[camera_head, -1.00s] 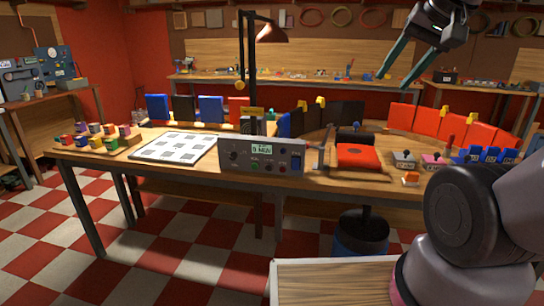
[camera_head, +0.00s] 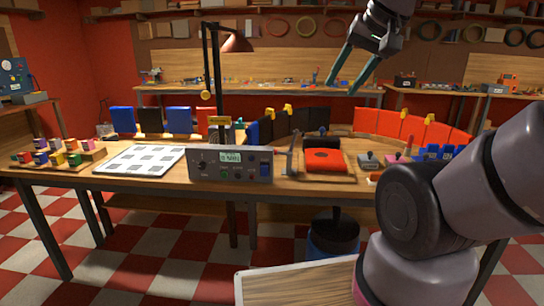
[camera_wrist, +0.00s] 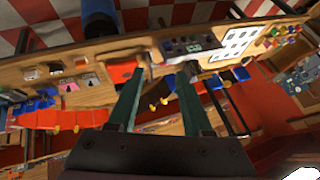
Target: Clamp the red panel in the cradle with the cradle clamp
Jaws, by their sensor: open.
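The red panel (camera_head: 325,161) lies flat on a wooden cradle (camera_head: 318,177) on the bench, right of the grey control box. A grey upright lever, which looks like the cradle clamp (camera_head: 291,160), stands at the cradle's left side; I cannot tell whether it presses on the panel. My gripper (camera_head: 340,89) is open and empty, high above and behind the bench in the head view. In the wrist view the red panel (camera_wrist: 122,73) shows beyond the left finger of my gripper (camera_wrist: 160,73), well apart from it.
The control box (camera_head: 231,164), a white sheet with grey squares (camera_head: 140,159) and a tray of coloured blocks (camera_head: 90,156) stand to the left. Red upright panels (camera_head: 405,125) stand behind right. A lamp (camera_head: 236,43) rises behind the control box. Small grey and pink blocks sit right of the cradle.

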